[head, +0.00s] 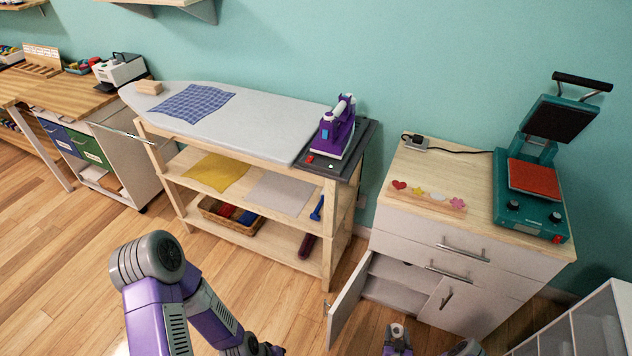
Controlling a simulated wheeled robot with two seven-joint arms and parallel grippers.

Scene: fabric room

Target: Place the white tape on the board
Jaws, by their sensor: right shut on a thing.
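The ironing board (265,122) has a pale grey top and stands along the wall on a wooden frame with shelves. A blue checked cloth (195,103) lies flat on its left part, and a small wooden block (149,87) sits at its left end. My right gripper (398,341) is at the bottom edge, in front of the white cabinet and well short of the board. I cannot pick out a white tape.
A purple iron (337,132) stands on a dark pad (359,145) at the board's right end. The white cabinet (420,238) has an open lower door (347,306) sticking out. A heat press (531,193) stands on it. Wooden floor is clear at left.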

